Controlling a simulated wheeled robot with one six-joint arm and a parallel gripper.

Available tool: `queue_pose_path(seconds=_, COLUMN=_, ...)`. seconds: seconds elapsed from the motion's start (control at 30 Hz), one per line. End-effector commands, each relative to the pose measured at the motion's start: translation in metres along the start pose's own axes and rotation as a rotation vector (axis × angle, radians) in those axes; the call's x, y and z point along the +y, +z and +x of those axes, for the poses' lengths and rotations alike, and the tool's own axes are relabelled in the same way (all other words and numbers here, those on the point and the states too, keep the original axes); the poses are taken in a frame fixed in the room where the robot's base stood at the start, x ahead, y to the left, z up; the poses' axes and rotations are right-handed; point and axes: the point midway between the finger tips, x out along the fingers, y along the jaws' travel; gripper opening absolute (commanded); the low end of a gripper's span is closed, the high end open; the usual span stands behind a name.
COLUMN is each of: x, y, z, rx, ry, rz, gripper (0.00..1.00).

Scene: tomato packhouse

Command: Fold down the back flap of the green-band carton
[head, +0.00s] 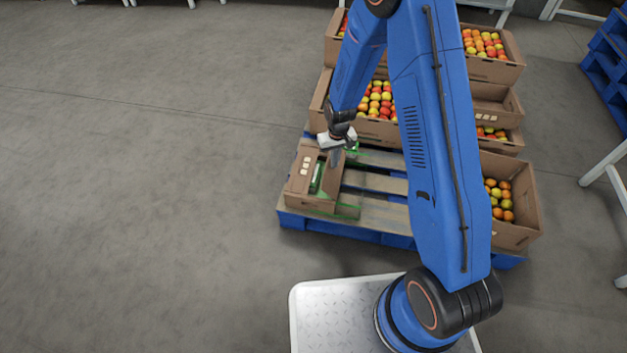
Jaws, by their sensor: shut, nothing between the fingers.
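The green-band carton (298,192) is a small brown carton on the front left corner of the blue pallet. Green edging shows along its front and near its back right corner. Its top is partly open, with a green strip inside a narrow gap. A brown panel with pale marks lies along its left side. My gripper (335,158) is shut and empty, pointing down over the back right part of the carton. I cannot tell whether it touches the carton. The back flap is largely hidden by my gripper, and its angle is unclear.
Open cartons of red and yellow fruit (362,130) stand behind, with more at the back right. Another fruit carton (519,232) stands at the front right. The blue pallet (340,229) has bare slats beside the green-band carton. The floor (130,200) at left is clear.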

Motion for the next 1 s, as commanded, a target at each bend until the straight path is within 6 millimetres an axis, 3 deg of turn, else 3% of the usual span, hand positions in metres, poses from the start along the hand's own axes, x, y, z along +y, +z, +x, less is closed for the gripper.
queue_pose_path(seconds=1.0, x=-0.022, y=-0.013, z=0.018, rx=-0.001, ry=0.000, rz=0.000, gripper=0.00)
